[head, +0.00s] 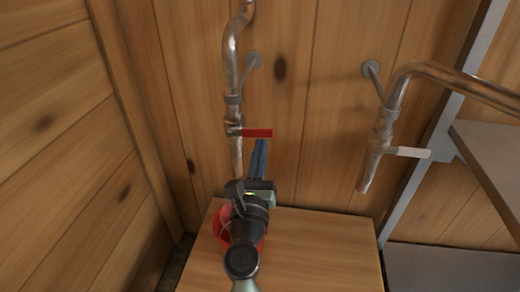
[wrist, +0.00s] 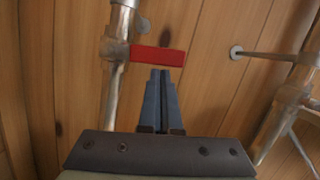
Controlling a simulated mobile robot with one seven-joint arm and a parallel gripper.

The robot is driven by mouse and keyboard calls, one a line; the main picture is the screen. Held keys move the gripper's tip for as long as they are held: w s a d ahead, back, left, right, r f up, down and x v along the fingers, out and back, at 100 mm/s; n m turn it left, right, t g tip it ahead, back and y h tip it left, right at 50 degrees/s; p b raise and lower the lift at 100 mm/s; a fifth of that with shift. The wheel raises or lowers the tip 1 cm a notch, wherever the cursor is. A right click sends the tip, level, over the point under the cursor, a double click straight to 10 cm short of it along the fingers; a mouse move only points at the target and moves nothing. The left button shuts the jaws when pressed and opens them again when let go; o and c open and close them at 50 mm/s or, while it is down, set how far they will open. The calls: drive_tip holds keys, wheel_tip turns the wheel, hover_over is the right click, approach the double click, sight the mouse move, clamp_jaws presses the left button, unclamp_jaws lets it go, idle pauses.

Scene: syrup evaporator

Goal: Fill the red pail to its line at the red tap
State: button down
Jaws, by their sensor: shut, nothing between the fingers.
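The red tap's lever (head: 258,133) sticks out level to the right from a copper pipe on the wooden wall. The lever also shows in the wrist view (wrist: 158,54). My gripper (head: 260,143) is shut and empty, its blue fingers pointing up just below the lever; in the wrist view its tips (wrist: 160,72) sit close under the lever. I cannot tell whether they touch it. The red pail (head: 222,222) stands on the wooden stand below the tap, mostly hidden by my arm. Its inside, its line and any liquid cannot be made out.
A second tap with a white lever (head: 408,152) hangs on a copper pipe to the right. The wooden stand (head: 325,250) is bare right of the pail. A grey metal frame and shelf (head: 490,150) stand at the right; a wooden wall closes the left.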

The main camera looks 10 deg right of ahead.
sight(258, 130)
drive_tip(key=shift+d+r+n+p, duration=0.1)
drive_tip(key=shift+r+n+p, duration=0.25)
drive_tip(key=shift+n+p, duration=0.3)
wheel_tip(258, 130, up, 3)
drive_tip(key=n+y+p, duration=0.2)
drive_tip(key=n+p, duration=0.2)
drive_tip(key=shift+p, duration=0.4)
drive_tip(key=shift+r+n+y+p, duration=0.3)
drive_tip(key=shift+n+p, duration=0.45)
drive_tip(key=shift+n, duration=0.3)
drive_tip(key=shift+r+n+y+p, duration=0.2)
drive_tip(key=shift+r+n+p, duration=0.1)
drive_tip(key=shift+n+p, duration=0.55)
drive_tip(key=shift+w+a+r+p, duration=0.1)
drive_tip(key=shift+a+r+p, duration=0.25)
drive_tip(key=shift+f, duration=0.1)
